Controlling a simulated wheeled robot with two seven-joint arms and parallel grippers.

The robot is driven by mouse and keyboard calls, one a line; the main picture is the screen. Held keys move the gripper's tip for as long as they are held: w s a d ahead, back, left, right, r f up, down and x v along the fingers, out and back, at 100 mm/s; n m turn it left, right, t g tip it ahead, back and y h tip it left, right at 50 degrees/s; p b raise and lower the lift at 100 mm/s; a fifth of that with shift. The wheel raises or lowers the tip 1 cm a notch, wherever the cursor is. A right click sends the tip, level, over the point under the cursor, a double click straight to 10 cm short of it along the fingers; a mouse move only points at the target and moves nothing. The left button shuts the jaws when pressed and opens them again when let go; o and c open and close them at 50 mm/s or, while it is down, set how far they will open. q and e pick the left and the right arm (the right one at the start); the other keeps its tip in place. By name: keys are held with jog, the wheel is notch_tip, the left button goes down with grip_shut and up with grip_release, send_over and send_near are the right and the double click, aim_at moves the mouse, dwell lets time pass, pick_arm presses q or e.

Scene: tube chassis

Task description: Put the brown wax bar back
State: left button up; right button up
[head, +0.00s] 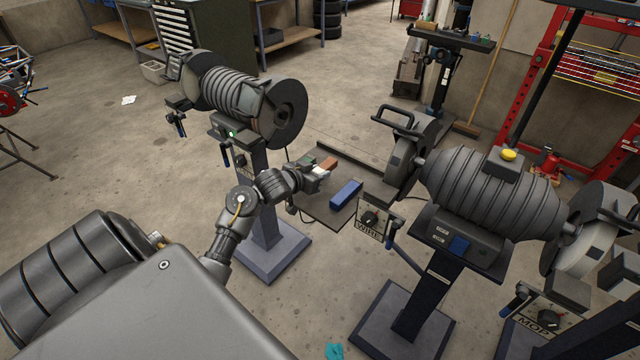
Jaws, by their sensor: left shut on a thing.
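The brown wax bar (328,163) is a small reddish-brown block near the middle of the head view. My left gripper (319,174) reaches in from the left and is shut on it at the fingertips. The gripper and a small pale patch at its fingers hide part of the bar. The bar is over or beside the far side of a dark flat shelf (325,216); I cannot tell if it touches it. A blue bar (346,194) lies on this shelf, right of the gripper. My right gripper is not in view.
A grinder on a pedestal (243,100) stands behind my left arm. A large polishing machine (490,195) with a control box marked WIRE (371,219) stands right of the shelf. A red rack (546,85) stands at back right.

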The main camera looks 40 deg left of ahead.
pick_arm(q)
jog(key=shift+w+a+f, duration=0.15)
jog(key=shift+w+f, duration=0.45)
jog(key=shift+f, duration=1.55)
jog(key=shift+f, duration=0.1)
jog(key=o, duration=1.1)
jog(key=shift+f, duration=0.1)
jog(key=shift+s+r, duration=0.1)
jog(key=shift+r, duration=0.15)
jog(key=p+v, duration=0.1)
jog(key=v, duration=1.1)
jog(key=shift+f, duration=0.1)
